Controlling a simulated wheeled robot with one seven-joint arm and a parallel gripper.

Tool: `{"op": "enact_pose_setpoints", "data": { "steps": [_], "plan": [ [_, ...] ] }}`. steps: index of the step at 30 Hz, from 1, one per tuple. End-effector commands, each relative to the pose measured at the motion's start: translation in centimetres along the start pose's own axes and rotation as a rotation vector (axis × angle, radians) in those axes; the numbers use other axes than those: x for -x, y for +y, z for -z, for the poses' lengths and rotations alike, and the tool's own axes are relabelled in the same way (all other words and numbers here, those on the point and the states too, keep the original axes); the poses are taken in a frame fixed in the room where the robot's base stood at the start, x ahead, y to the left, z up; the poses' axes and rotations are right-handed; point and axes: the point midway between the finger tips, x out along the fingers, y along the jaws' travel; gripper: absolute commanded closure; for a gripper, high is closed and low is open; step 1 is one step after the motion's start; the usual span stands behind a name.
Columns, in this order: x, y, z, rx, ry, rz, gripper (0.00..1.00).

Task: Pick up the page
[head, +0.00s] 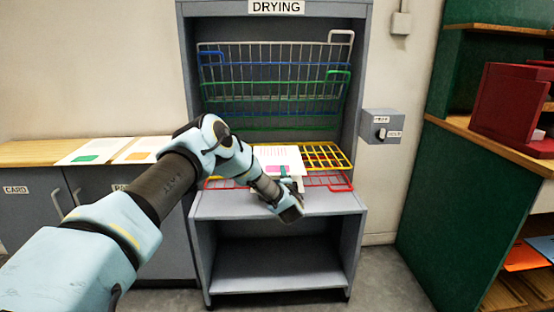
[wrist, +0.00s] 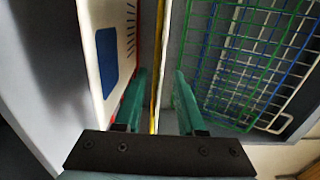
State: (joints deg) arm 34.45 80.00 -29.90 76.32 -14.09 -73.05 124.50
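A white page (head: 280,158) with pink lines and coloured patches lies on the yellow wire shelf (head: 335,157) of the drying rack. In the wrist view a page with a blue patch (wrist: 107,58) lies along the red wire on the left. A pale sheet edge (wrist: 165,45) shows edge-on beside the yellow wire. My gripper (head: 296,192) is at the rack's front edge, its fingers partly hidden in the head view. In the wrist view my gripper (wrist: 158,85) is open, with one finger each side of the yellow wire and pale edge; contact cannot be told.
White, blue and green wire shelves (head: 270,75) are tilted up above. The red wire shelf (head: 335,184) is below the yellow one. Two printed sheets (head: 95,150) lie on the counter at left. A switch box (head: 382,125) is right of the rack. Green shelving (head: 445,190) stands further right.

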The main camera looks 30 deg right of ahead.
Motion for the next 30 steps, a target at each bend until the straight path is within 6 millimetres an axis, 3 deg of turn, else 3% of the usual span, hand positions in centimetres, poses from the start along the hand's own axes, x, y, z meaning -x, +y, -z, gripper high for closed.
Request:
{"op": "enact_pose_setpoints", "data": {
  "steps": [7, 18, 30],
  "plan": [
    [-0.2, -0.01, -0.02, 0.0, 0.0, 0.001, 0.61],
    [-0.17, -0.01, -0.02, 0.0, 0.0, 0.001, 1.0],
    [-0.17, 0.0, -0.03, 0.0, 0.0, 0.0, 1.0]
  ]
}}
